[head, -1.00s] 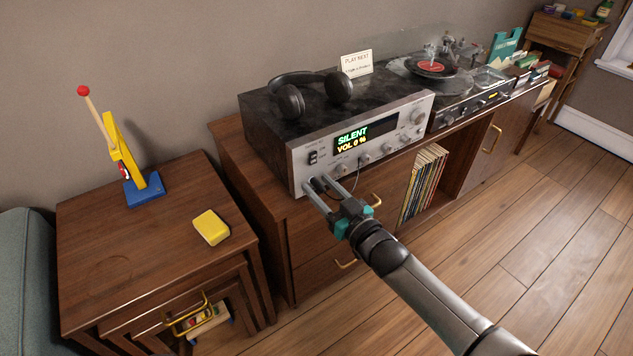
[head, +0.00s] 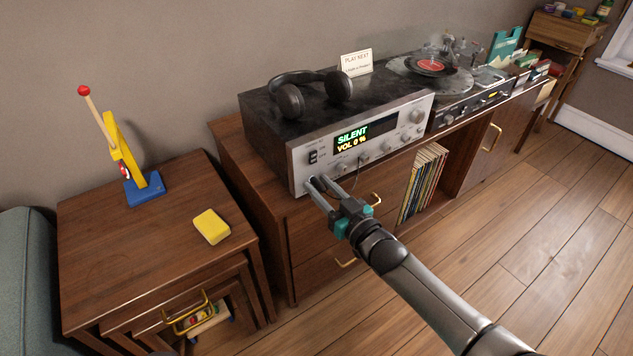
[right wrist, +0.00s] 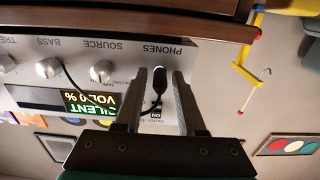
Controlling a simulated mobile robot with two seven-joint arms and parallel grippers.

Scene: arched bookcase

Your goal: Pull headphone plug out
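The silver-fronted amplifier (head: 405,118) stands on the wooden cabinet, its display reading SILENT, VOL 0 %. Black headphones (head: 310,92) lie on its top. My right gripper (head: 318,181) is at the lower left of the front panel. In the right wrist view, which is upside down, the black headphone plug (right wrist: 159,78) is at the panel by the PHONES label. The fingers of my right gripper (right wrist: 161,76) stand on either side of it with a gap showing on both sides. A black cord runs from the plug. The socket itself is hidden. My left gripper is not in view.
A nest of wooden tables (head: 130,255) stands at the left, with a yellow block (head: 211,227) and a yellow and blue toy (head: 140,180) on it. A turntable (head: 440,78) is right of the amplifier. The floor (head: 560,220) at right is clear.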

